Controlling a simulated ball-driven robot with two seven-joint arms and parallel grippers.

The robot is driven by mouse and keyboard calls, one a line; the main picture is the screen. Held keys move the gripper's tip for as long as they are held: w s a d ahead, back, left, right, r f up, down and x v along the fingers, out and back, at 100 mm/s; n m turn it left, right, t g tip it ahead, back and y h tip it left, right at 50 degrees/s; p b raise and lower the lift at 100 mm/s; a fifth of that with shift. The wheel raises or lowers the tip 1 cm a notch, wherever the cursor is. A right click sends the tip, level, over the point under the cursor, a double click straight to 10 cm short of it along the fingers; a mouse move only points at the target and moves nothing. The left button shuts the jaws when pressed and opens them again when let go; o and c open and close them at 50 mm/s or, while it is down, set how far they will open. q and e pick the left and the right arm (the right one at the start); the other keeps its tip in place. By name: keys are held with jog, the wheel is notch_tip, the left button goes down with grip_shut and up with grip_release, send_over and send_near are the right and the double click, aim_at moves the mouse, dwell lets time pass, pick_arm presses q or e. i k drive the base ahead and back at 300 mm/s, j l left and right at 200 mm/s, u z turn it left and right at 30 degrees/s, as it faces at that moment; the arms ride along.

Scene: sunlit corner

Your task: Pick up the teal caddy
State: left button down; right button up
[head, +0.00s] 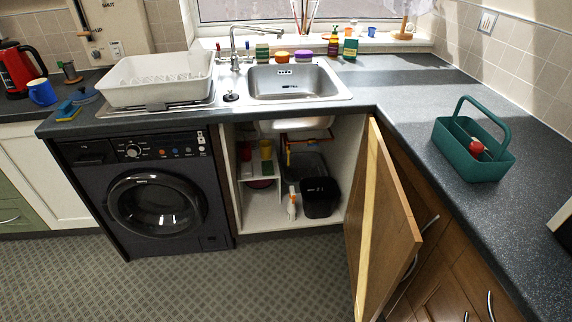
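The teal caddy (462,162) stands upright on the dark counter to the right of the sink. It is an open tray with an arched handle (481,103) over its middle. A small red item (476,147) lies inside it, and the rest of its contents is hard to make out. Neither of my grippers shows in the head view, and nothing touches the caddy.
A cupboard door (382,215) stands open below the counter (400,108), jutting into the floor space. The sink (292,82) and a white dish rack (160,82) are at the back. The counter around the caddy is clear. A pale object (563,222) sits at the right edge.

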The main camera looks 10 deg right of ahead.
aim_at(449, 135)
jog(key=z, duration=1.35)
